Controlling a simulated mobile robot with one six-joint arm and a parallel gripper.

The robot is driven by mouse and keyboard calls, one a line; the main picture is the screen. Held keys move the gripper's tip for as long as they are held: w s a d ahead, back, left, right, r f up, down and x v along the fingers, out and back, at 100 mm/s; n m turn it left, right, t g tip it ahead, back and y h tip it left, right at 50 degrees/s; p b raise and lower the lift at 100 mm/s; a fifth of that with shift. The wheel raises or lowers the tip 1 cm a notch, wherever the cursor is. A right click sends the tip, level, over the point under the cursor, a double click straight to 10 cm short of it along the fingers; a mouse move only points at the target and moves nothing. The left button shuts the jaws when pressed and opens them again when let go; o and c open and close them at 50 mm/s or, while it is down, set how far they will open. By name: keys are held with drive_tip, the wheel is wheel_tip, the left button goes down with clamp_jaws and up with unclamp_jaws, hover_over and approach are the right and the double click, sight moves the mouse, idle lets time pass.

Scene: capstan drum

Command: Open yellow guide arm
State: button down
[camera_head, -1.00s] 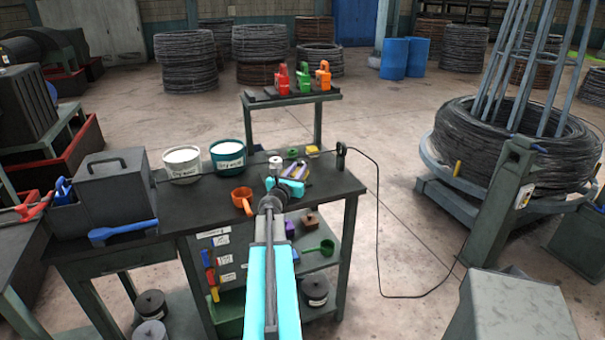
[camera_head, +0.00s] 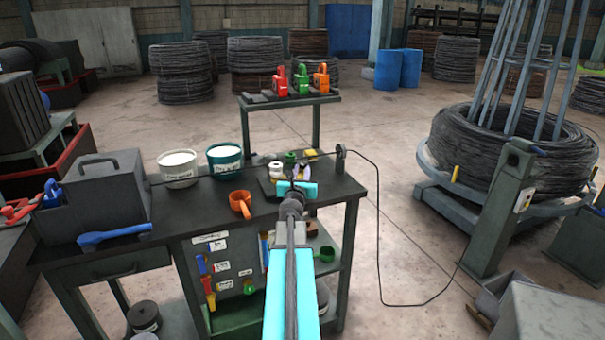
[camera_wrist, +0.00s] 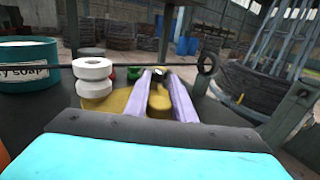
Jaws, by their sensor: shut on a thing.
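The yellow guide arm (camera_wrist: 158,100) is between the two lavender fingers of my gripper (camera_wrist: 160,76) in the wrist view, above a wider yellow base piece (camera_wrist: 121,100). My gripper is shut on the arm. In the head view my gripper (camera_head: 300,171) is over the far right part of the dark bench (camera_head: 200,200), and my cyan arm parts hide much of the mechanism. A stack of white rollers (camera_wrist: 94,78) stands left of the fingers and also shows in the head view (camera_head: 276,169). A green piece (camera_head: 290,157) is just behind.
White (camera_head: 178,168) and teal (camera_head: 225,158) buckets stand on the bench left of my gripper. An orange scoop (camera_head: 240,203) lies nearer. A wire runs through a dark ring (camera_head: 340,157) at the right bench end. A raised shelf (camera_head: 290,99) stands behind.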

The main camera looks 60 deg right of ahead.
drive_tip(key=shift+s+r, duration=0.1)
drive_tip(key=shift+s, duration=0.05)
drive_tip(key=c, duration=1.5)
unclamp_jaws()
drive_tip(key=shift+a, duration=0.2)
drive_tip(key=v, duration=0.8)
drive_tip(key=shift+s, duration=0.15)
